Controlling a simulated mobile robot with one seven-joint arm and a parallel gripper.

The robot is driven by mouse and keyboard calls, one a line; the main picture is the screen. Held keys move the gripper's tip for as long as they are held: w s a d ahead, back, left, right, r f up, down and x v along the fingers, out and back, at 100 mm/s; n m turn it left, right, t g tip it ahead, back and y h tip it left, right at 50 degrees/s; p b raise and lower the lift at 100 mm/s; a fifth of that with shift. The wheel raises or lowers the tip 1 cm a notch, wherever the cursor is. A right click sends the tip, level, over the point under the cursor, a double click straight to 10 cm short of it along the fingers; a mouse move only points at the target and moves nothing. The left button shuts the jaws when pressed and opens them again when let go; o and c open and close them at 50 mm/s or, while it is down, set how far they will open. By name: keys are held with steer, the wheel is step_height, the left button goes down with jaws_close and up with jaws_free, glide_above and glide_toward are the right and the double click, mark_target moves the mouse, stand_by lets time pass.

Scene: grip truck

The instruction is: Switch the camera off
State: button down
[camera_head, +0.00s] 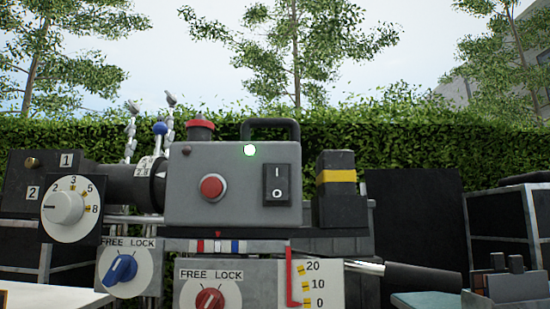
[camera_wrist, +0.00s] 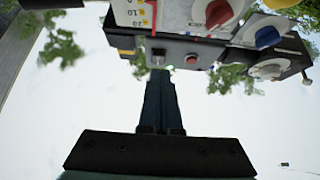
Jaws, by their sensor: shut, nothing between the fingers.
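The camera (camera_head: 236,212) is a grey box with a black lens at its left and a black handle on top. On its facing side are a red button (camera_head: 212,188), a lit green lamp (camera_head: 250,150) and a black rocker switch (camera_head: 277,185) marked I above O. I cannot tell which half is pressed. The wrist view shows the scene upside down, with the red button (camera_wrist: 191,59) right of the switch (camera_wrist: 158,52). My gripper (camera_wrist: 159,74) is shut and empty, its tips just below the switch in that picture. Contact is not shown. The head view does not show my gripper.
A numbered dial (camera_head: 66,207) sits left. A blue FREE/LOCK knob (camera_head: 121,268) and a red one (camera_head: 209,299) are below the camera. A red lever (camera_head: 291,278) stands by a scale. A black handle bar (camera_head: 425,277) sticks out right. A yellow-banded black block (camera_head: 336,190) adjoins the camera.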

step_height(320, 180, up, 5)
steer(key=w+g+p, duration=0.2)
steer(key=p, duration=1)
steer(key=g+p, duration=0.4)
steer(key=p, duration=1.7)
glide_toward(274, 201)
steer(key=s+f, duration=0.1)
steer(key=s, duration=0.1)
steer(key=s+r+g+p, duration=0.2)
steer(key=s+r+p, duration=0.2)
steer(key=p, duration=1.3)
steer(key=shift+s+r+g, duration=0.25)
steer(key=shift+s+g, duration=0.15)
steer(key=shift+s, duration=0.15)
steer(key=w+p, duration=0.1)
steer(key=w, duration=0.3)
steer(key=w+f+p, duration=0.1)
steer(key=w, duration=0.4)
steer(key=w+f+p, duration=0.1)
steer(key=w+p, duration=0.1)
steer(key=w, duration=0.2)
steer(key=shift+w, duration=0.45)
